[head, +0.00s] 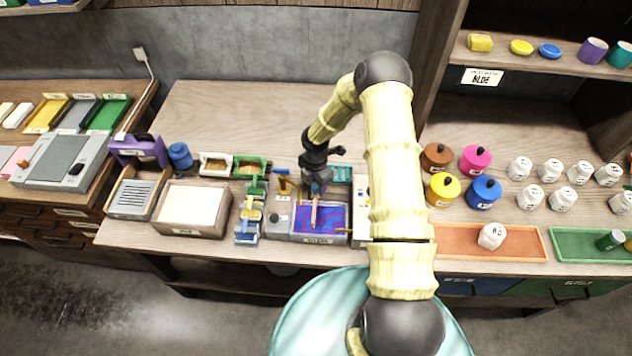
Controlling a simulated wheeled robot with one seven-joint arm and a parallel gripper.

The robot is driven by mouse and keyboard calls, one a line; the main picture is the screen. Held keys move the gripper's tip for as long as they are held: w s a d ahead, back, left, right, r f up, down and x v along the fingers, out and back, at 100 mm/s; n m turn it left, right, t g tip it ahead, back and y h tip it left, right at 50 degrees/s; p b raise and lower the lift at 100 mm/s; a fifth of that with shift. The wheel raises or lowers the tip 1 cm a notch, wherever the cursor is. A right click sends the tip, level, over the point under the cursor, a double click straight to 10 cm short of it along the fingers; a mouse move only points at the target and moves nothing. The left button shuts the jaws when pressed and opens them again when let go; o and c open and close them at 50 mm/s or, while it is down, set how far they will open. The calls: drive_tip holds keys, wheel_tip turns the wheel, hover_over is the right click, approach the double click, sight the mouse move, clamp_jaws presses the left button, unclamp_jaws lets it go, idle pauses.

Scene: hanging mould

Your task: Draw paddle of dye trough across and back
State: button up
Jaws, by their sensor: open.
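The dye trough (334,222) stands on the wooden bench in the middle of the head view, with swirled purple and blue dye in it. A thin tan upright piece (313,213), which may be the paddle, stands at the trough's left part under my gripper. My gripper (316,188) points down just above the trough's back left part and is open. Its fingertips are small and dark here, and I cannot tell whether they touch the tan piece. My arm hides the area right of the trough.
Left of the trough stand a grey block (281,222), a small rack of blue and green pieces (248,215) and a wide pale-topped box (193,205). Lidded coloured pots (483,192) and an orange tray (470,238) stand to the right.

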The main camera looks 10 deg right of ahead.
clamp_jaws()
